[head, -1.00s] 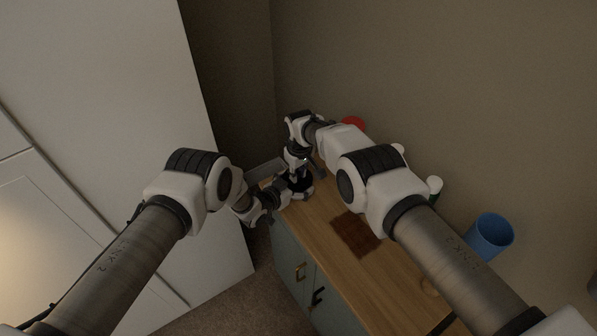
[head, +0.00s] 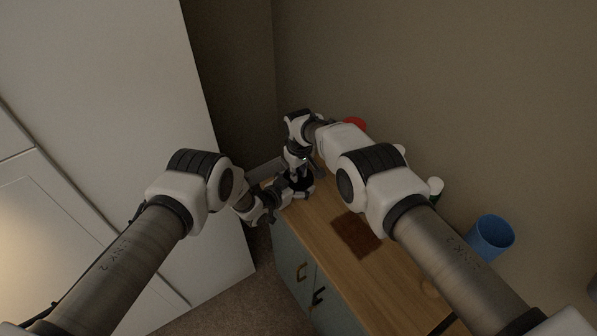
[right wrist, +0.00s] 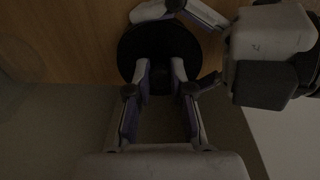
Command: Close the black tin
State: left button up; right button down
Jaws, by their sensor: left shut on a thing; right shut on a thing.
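The black tin (head: 301,185) stands near the far left end of the wooden cabinet top, mostly hidden by my grippers. In the right wrist view its round dark top (right wrist: 160,35) shows from above. My right gripper (head: 298,174) points down over the tin; in the right wrist view its fingers (right wrist: 161,75) are shut on the dark lid part. My left gripper (head: 284,189) comes in from the left, low at the tin's side, and is shut on the tin; its fingers also show in the right wrist view (right wrist: 188,12). Whether the lid sits flush is too dark to tell.
The wooden cabinet top (head: 395,275) holds a brown mat (head: 356,235), a blue cup (head: 491,237), a white-and-green item (head: 435,187) and a red object (head: 355,125) behind my right arm. The wall is close behind. A tall white cabinet (head: 120,120) stands at left.

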pick_arm(q)
jog(key=shift+a, duration=0.1)
pick_arm(e)
jog(key=shift+d+f, duration=0.1)
jog(key=shift+f, duration=0.15)
pick_arm(q)
jog(key=shift+r+b, duration=0.1)
jog(key=shift+b, duration=0.5)
pick_arm(e)
jog(key=shift+s+f, duration=0.1)
jog(key=shift+f, duration=0.35)
pick_arm(q)
jog(key=shift+w+r, duration=0.1)
jog(key=shift+r, duration=0.05)
pick_arm(e)
jog(key=shift+s, duration=0.1)
pick_arm(q)
jog(key=shift+r+p, duration=0.1)
jog(key=shift+p, duration=0.35)
pick_arm(e)
jog(key=shift+r, duration=0.3)
pick_arm(q)
jog(key=shift+f, duration=0.2)
pick_arm(e)
jog(key=shift+r, duration=0.35)
pick_arm(q)
jog(key=shift+f, duration=0.2)
pick_arm(e)
jog(key=shift+w, duration=0.2)
jog(key=shift+f, duration=0.4)
